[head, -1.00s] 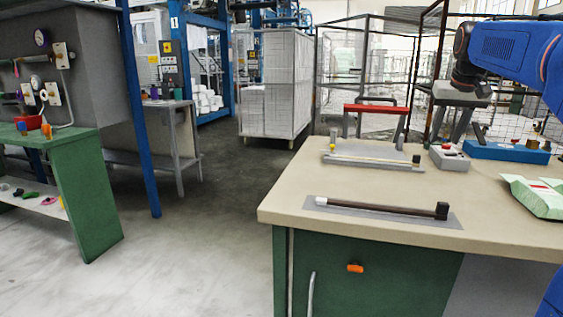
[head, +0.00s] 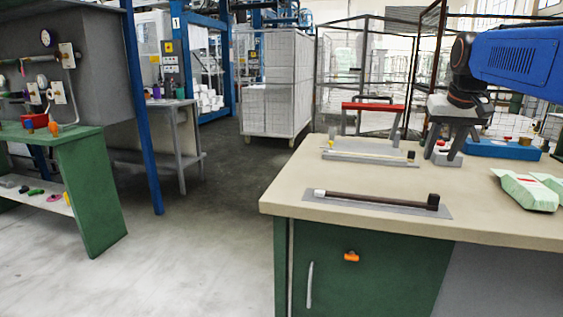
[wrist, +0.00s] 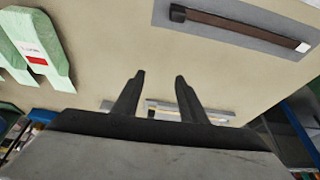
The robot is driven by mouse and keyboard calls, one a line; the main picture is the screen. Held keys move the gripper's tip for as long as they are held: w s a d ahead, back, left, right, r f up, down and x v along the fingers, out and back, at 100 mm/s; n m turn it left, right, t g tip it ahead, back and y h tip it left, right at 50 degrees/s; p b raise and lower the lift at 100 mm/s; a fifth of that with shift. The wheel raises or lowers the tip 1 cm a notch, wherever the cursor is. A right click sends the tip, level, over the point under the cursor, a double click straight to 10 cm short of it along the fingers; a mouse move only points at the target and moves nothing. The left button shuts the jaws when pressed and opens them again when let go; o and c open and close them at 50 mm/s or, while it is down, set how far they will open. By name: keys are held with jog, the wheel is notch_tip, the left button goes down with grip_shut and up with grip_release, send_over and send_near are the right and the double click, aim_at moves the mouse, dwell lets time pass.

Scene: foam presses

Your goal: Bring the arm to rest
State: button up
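My gripper (head: 445,148) hangs from my blue arm at the right of the head view, with its fingers pointing down over the back of the beige worktable (head: 300,185). In the wrist view the two dark fingers (wrist: 156,85) stand apart with nothing between them, so it is open and empty. In the head view the fingers overlap the place of a small grey box, which is mostly hidden.
A dark bar (head: 375,199) with a white and a black end lies on a grey plate at the table's front. A red-handled device (head: 373,107) stands behind. Pale green blocks (head: 525,190) lie right; a blue box (head: 500,149) sits behind them.

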jog(key=s+a+f+n, duration=0.1)
jog(key=s+a+f, duration=0.3)
jog(key=s+f, duration=0.4)
jog(key=s+a+f, duration=0.4)
jog(key=s+f, duration=0.5)
jog(key=s, duration=0.2)
jog(key=s+a+f+n+y, duration=0.1)
jog(key=s+a+f, duration=0.3)
jog(key=s+f, duration=0.5)
jog(key=shift+s+a+f+n, duration=0.15)
jog(key=shift+s+a+n, duration=0.15)
jog(key=shift+s, duration=0.4)
jog(key=shift+c, duration=0.5)
